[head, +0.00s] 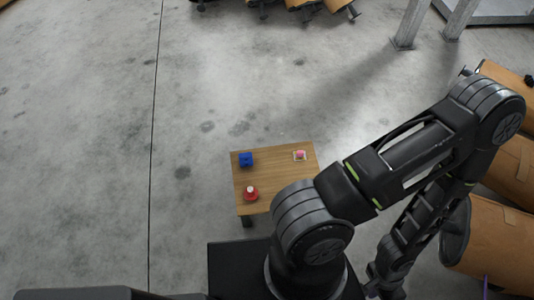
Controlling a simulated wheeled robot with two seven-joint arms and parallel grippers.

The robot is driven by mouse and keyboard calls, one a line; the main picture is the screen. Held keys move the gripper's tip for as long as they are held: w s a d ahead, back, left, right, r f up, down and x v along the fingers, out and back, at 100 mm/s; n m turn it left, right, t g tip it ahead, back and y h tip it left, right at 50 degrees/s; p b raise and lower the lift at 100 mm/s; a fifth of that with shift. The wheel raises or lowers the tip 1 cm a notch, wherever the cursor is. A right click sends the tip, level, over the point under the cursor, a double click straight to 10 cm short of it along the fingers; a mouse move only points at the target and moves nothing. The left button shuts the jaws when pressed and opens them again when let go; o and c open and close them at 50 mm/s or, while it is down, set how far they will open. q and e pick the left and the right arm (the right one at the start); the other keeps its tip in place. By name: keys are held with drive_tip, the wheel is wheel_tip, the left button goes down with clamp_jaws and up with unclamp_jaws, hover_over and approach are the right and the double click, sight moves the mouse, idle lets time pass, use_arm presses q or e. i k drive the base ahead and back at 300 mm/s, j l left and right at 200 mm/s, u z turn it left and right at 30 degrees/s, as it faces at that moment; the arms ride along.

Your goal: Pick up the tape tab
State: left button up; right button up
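No item is clearly recognisable as the tape tab. A small pink item (300,154) lies on a pale square base at the table's far right corner, but I cannot tell if it is the tab. My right arm rises from the bottom, bends at the right and comes down to the wrist end (384,278) near the bottom edge, beside the brown wrapped pieces and away from the table. Its fingers are too small and cut off to read. My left gripper is not in view.
A small wooden table (277,184) also bears a blue block (246,160) and a red round item (251,193) with a pale top. Large brown wrapped pieces (492,240) line the right side. Grey metal legs (410,25) stand behind. The floor at the left is clear.

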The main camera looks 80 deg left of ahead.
sight(300, 155)
drive_tip(key=u, duration=2.5)
drive_tip(key=z, duration=3.25)
drive_tip(key=u, duration=3.25)
